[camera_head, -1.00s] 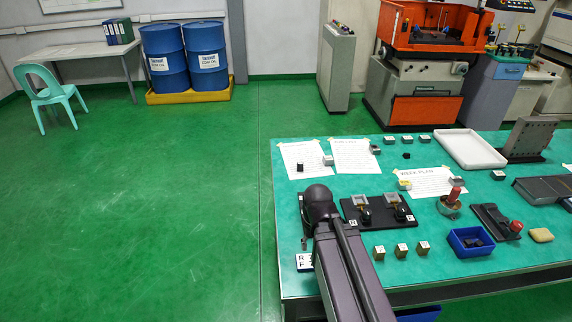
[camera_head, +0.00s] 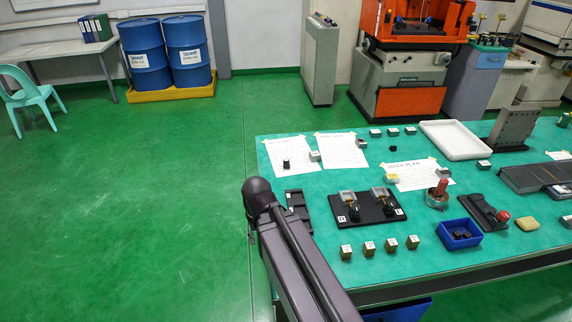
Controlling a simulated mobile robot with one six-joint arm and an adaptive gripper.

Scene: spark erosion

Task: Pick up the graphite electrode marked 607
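No marking 607 can be read in this view, so I cannot tell which piece is that electrode. A small black block (camera_head: 286,164) stands on the left paper sheet. Another small black piece (camera_head: 393,148) lies near the back of the green table (camera_head: 300,258). Dark pieces (camera_head: 461,235) lie in a blue bin (camera_head: 446,242) at the front right. Several small metal blocks with white labels (camera_head: 376,133) stand at the back edge. My arm rises at the table's front left corner; my gripper is not visible.
A black plate (camera_head: 368,217) carries two metal fixtures. Several brass-coloured blocks (camera_head: 369,248) stand in front of it. A black holder (camera_head: 298,207) lies beside my arm. A white tray (camera_head: 455,140) and an upright grey plate (camera_head: 512,130) stand at the back right.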

